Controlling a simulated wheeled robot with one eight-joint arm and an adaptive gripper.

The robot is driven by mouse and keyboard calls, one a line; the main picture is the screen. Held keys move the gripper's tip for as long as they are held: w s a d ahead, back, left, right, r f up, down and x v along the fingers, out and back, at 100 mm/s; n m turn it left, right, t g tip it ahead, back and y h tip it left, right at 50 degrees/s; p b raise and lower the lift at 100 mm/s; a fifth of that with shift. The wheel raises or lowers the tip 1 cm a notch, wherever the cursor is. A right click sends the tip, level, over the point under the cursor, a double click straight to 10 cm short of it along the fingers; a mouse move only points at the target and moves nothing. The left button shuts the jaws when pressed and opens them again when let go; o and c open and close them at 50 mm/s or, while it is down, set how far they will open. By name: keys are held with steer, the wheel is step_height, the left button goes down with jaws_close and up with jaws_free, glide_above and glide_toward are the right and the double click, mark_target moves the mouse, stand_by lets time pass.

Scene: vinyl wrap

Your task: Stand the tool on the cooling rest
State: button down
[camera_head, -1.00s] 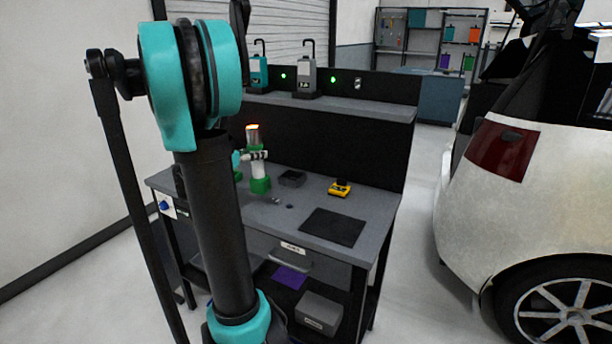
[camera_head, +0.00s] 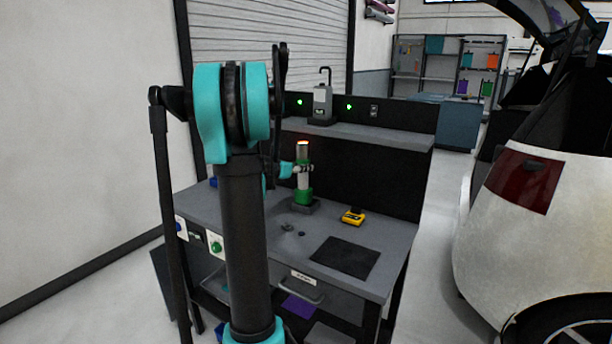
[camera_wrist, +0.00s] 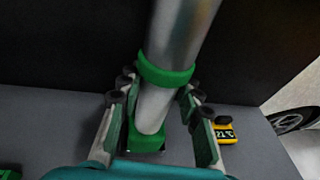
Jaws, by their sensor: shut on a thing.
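The tool (camera_head: 303,180) is an upright silver cylinder with green bands and a glowing orange-red top. My gripper (camera_head: 302,169) is shut around its silver body. In the wrist view, the tool (camera_wrist: 165,72) passes between the fingers of my gripper (camera_wrist: 158,104), its green lower end below them. The cooling rest (camera_head: 314,208) is a dark square block on the bench. The tool's green end is at the rest, in or just above it; I cannot tell whether it is seated. The rest is mostly hidden in the wrist view.
A yellow meter (camera_head: 353,216) with a display stands right of the rest on the grey bench (camera_head: 397,236). A dark mat (camera_head: 345,257) lies in front. A shelf (camera_head: 390,138) with a grey device (camera_head: 323,103) is behind. A white car (camera_head: 510,230) stands to the right.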

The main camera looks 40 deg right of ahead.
mark_target(306, 174)
steer(key=shift+w+d, duration=0.15)
steer(key=shift+d, duration=0.6)
steer(key=f, duration=0.2)
steer(key=shift+d+f, duration=0.35)
steer(key=shift+d, duration=0.05)
steer(key=shift+f, duration=0.4)
steer(key=c, duration=1)
jaws_free()
steer(key=shift+f, duration=0.1)
steer(key=shift+c, duration=0.2)
